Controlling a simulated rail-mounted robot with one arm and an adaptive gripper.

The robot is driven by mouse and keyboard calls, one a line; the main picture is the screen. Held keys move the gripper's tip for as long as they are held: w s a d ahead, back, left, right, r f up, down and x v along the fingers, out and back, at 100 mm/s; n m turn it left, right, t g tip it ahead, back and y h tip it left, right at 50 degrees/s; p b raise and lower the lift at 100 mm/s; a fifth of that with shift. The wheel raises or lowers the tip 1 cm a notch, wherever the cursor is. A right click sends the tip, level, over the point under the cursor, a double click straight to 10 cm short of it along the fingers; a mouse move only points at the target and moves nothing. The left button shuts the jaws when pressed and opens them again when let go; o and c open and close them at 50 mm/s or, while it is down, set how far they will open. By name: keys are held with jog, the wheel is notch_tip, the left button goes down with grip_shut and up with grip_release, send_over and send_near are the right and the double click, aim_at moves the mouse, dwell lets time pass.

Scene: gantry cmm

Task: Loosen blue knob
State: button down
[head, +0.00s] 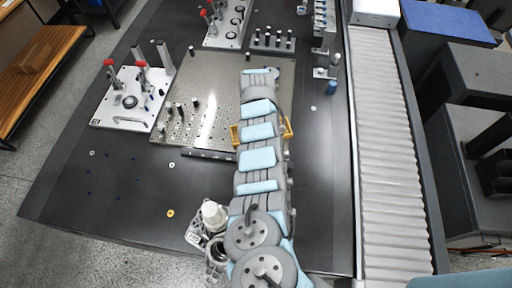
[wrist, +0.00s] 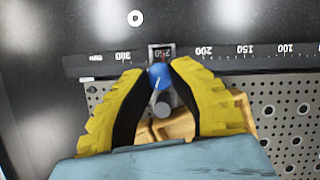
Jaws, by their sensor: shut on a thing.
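The blue knob (wrist: 161,75) shows in the wrist view on a small slider (wrist: 163,52) whose window reads 250. The slider sits on a black scale bar (wrist: 229,57) with white numbers. My gripper (wrist: 160,69) has its yellow fingers closed around the knob, with dark inner pads on its left and right sides. A grey round post (wrist: 162,104) shows just below the knob, between the fingers. In the head view the bar (head: 208,155) runs in under my arm, and my arm hides the knob.
A perforated plate (head: 222,75) lies beside the bar, with several pins standing on it. A white fixture plate (head: 122,118) with red-handled clamps stands left. A roller conveyor (head: 385,140) runs along the right. The dark table (head: 110,205) is mostly clear at front left.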

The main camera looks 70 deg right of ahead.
jog(key=shift+f+n, duration=0.1)
jog(key=shift+n, duration=0.6)
jog(key=shift+g+h, duration=0.3)
jog(key=c, duration=0.8)
grip_release()
jog(key=shift+c, duration=0.2)
jog(key=shift+r, duration=0.2)
jog(key=v, duration=1.1)
jog(key=shift+d+r, duration=0.3)
jog(key=shift+w+a, duration=0.1)
